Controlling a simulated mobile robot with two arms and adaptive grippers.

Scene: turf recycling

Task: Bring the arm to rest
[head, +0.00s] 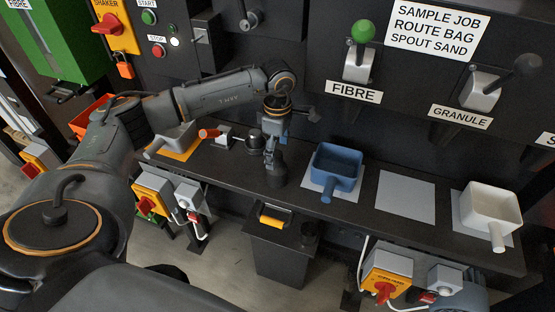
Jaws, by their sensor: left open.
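My left arm (205,96) reaches in from the left over the bench and bends down at the wrist. My left gripper (272,152) hangs below the wrist, pointing down over the bench, left of the blue scoop (338,167). Its jaws are open, though the fingers are small and dark against the dark bench. I see nothing held between them. A dark shape under the gripper is hard to tell from the fingers. My right gripper is not in view.
The bench (390,227) carries a grey scoop (179,137) at left, a bare grey pad (405,196) and a white scoop (490,208) at right. Behind stand the FIBRE spout (358,66) with a green knob and the GRANULE spout (484,92). Control boxes (387,272) hang below the front edge.

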